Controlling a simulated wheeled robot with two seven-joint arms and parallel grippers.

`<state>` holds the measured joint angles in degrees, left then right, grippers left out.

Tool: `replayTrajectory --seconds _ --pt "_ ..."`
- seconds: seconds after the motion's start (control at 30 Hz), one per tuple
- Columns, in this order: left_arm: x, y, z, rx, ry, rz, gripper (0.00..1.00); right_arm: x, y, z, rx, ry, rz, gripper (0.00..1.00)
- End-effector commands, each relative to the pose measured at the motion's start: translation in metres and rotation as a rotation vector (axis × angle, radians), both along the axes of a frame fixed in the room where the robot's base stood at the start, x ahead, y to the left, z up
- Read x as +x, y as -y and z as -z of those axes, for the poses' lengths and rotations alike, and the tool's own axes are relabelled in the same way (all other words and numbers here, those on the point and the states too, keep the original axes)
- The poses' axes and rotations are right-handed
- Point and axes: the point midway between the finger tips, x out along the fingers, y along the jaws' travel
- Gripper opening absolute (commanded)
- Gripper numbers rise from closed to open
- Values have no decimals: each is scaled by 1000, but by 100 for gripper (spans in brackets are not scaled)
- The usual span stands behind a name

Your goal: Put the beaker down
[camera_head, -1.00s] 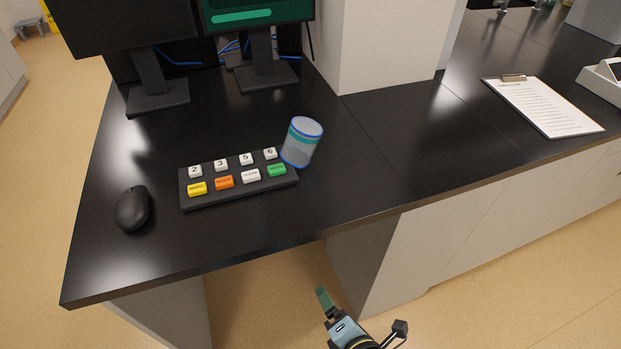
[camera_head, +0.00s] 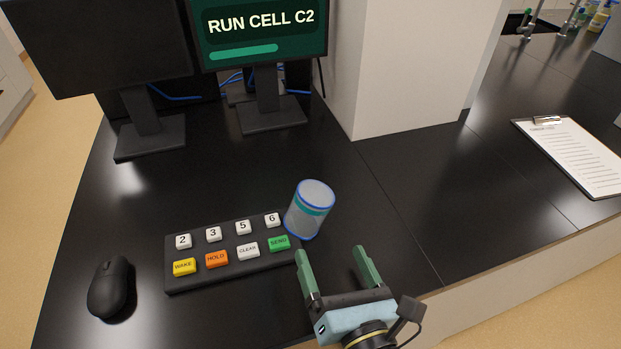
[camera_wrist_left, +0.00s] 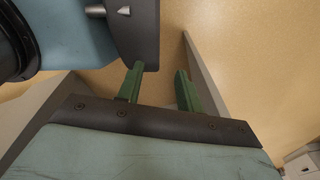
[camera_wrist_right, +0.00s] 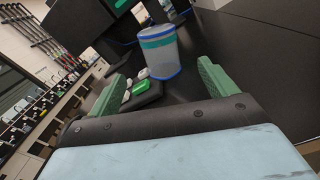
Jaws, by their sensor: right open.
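The beaker (camera_head: 310,210) is clear with a blue rim and a teal band. It stands on the black desk, against or just beside the right end of the keypad, and looks slightly tilted in the head view. My right gripper (camera_head: 333,254) is open and empty, just in front of the beaker. In the right wrist view the beaker (camera_wrist_right: 160,52) shows ahead, between and beyond the two green fingers (camera_wrist_right: 160,85). My left gripper (camera_wrist_left: 158,85) is out of the head view. In the left wrist view its fingers are apart with only floor between them.
The keypad (camera_head: 208,276) with several coloured and white buttons lies left of the beaker. A mouse (camera_head: 110,288) is further left. Two monitors (camera_head: 262,35) stand behind, one reading "RUN CELL C2". A pale column (camera_head: 400,70) rises behind right. A clipboard (camera_head: 575,155) lies far right; desk between is clear.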

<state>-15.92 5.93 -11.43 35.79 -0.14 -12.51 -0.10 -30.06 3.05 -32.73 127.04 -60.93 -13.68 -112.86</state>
Motion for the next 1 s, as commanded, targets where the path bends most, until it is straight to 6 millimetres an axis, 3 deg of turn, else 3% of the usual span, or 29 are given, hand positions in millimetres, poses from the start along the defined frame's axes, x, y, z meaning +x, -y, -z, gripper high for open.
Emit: replayTrajectory --seconds 0.17,0.47,0.77,1.0 --pt "-3 0 -2 0 -5 -1 36 10 -3 0 1 1 0 84" --pt "-36 6 -5 -6 -54 -6 36 59 -19 -1 1 1 0 84" --pt "-21 10 -5 -12 -30 -7 36 82 -27 0 3 -1 0 84" --pt "-12 11 -4 -14 -16 -6 36 114 -40 0 2 -1 0 84"
